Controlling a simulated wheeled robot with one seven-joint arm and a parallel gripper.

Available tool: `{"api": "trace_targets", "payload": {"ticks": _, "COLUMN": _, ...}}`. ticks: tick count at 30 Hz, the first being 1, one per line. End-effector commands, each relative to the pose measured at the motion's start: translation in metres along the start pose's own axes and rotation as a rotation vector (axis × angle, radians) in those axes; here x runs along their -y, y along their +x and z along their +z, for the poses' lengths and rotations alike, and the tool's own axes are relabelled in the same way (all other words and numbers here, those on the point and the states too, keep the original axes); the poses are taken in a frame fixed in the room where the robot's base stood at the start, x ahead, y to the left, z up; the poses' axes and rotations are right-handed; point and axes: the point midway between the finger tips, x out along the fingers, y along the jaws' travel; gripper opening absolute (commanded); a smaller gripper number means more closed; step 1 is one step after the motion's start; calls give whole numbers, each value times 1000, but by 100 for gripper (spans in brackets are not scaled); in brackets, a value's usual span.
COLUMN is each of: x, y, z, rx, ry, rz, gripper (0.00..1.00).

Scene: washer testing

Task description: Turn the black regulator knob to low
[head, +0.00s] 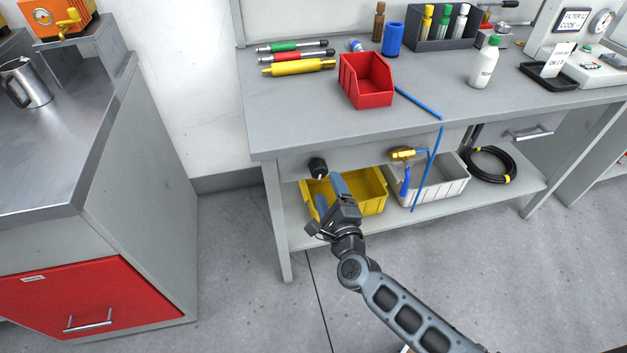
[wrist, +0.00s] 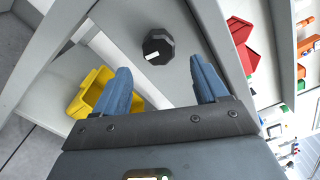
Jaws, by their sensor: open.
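The black regulator knob (head: 318,168) is mounted on the grey front panel of the workbench, below the tabletop edge. In the wrist view the knob (wrist: 158,47) is a dark faceted disc with a white mark at its lower left edge. My gripper (head: 330,193) is in front of and just below the knob in the head view. Its blue fingers (wrist: 163,82) are spread wide and empty, with the knob beyond the gap between them. The fingers do not appear to touch the knob. No low label is readable.
A brass valve with a blue handle (head: 403,155) is on the same panel to the right. A yellow bin (head: 372,203) and a grey bin (head: 455,187) sit on the lower shelf. A red bin (head: 366,95) stands on the bench top. Open floor lies left of the bench.

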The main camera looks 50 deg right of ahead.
Motion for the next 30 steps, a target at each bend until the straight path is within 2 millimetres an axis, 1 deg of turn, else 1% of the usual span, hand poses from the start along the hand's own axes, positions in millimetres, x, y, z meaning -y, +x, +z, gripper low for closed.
{"api": "trace_targets", "payload": {"ticks": 5, "x": -1, "y": 16, "z": 0, "rx": -5, "ry": 18, "rz": -2, "gripper": 73}}
{"api": "trace_targets", "payload": {"ticks": 12, "x": -1, "y": 54, "z": 0, "rx": -5, "ry": 16, "rz": -3, "gripper": 73}}
{"api": "trace_targets", "payload": {"ticks": 16, "x": -1, "y": 69, "z": 0, "rx": -4, "ry": 15, "rz": -3, "gripper": 73}}
{"api": "trace_targets", "payload": {"ticks": 21, "x": -1, "y": 79, "z": 0, "rx": -5, "ry": 13, "rz": -2, "gripper": 73}}
{"api": "trace_targets", "payload": {"ticks": 29, "x": 0, "y": 80, "z": 0, "rx": -4, "ry": 13, "rz": -1, "gripper": 73}}
{"api": "trace_targets", "payload": {"ticks": 30, "x": 0, "y": 80, "z": 0, "rx": -4, "ry": 13, "rz": -1, "gripper": 70}}
